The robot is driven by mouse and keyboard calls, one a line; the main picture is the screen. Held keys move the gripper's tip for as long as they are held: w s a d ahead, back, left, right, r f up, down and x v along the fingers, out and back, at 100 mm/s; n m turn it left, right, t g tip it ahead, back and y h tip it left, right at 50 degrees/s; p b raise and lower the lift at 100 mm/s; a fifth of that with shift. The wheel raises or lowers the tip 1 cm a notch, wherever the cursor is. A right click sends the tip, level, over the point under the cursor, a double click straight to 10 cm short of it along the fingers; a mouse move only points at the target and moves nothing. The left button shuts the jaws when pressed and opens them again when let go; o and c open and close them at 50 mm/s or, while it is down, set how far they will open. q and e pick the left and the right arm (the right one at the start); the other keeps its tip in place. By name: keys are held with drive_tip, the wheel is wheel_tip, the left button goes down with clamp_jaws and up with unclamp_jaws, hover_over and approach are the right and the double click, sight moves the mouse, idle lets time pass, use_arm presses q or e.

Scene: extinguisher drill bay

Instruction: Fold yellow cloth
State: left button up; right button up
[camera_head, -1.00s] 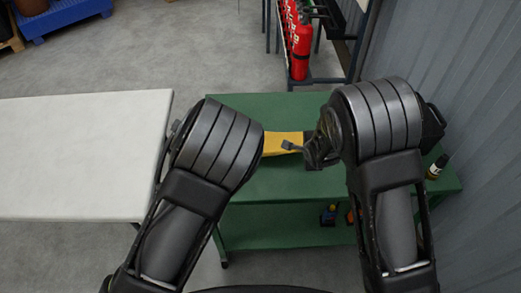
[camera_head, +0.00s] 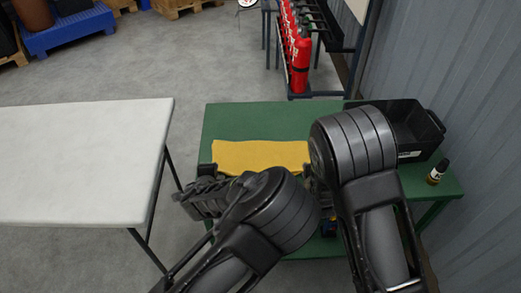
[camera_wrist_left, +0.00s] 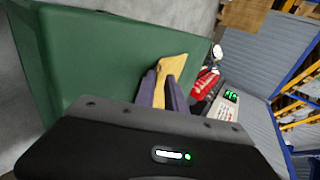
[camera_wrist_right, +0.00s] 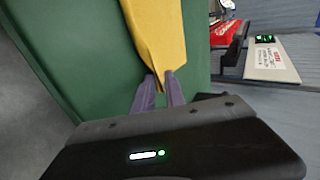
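The yellow cloth (camera_head: 258,154) lies spread on the green table (camera_head: 228,122), its far edge nearly straight and its near part partly hidden behind my arms. My left gripper (camera_wrist_left: 161,76) is at the cloth's near left corner; a yellow strip (camera_wrist_left: 171,65) runs between its two fingers. My right gripper (camera_wrist_right: 161,78) is at the near right corner, and the cloth narrows to a point (camera_wrist_right: 166,70) between its fingers. Both look shut on the cloth, though the fingertips are largely hidden in the head view.
A black bin (camera_head: 408,128) and a small dark bottle (camera_head: 438,170) stand at the table's right. A white table (camera_head: 75,160) is at the left, a grey corrugated wall (camera_head: 460,80) at the right. The far green tabletop is clear.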

use_arm(q)
drive_tip(key=o, duration=0.5)
use_arm(e)
drive_tip(key=o, duration=0.5)
use_arm(q)
drive_tip(key=r, duration=0.1)
drive_tip(key=s+r, duration=0.1)
drive_tip(key=r, duration=0.1)
drive_tip(key=shift+s+r, duration=0.15)
drive_tip(key=shift+r, duration=0.05)
use_arm(e)
drive_tip(key=r, duration=0.1)
drive_tip(key=s+r, duration=0.1)
drive_tip(key=r, duration=0.1)
drive_tip(key=shift+s+r, duration=0.15)
drive_tip(key=shift+r, duration=0.1)
use_arm(q)
drive_tip(key=s+r, duration=0.4)
drive_tip(key=r, duration=0.1)
drive_tip(key=shift+s+r, duration=0.3)
drive_tip(key=shift+s, duration=0.05)
use_arm(e)
drive_tip(key=w+r+v, duration=0.1)
drive_tip(key=v, duration=0.6)
drive_tip(key=shift+r, duration=0.2)
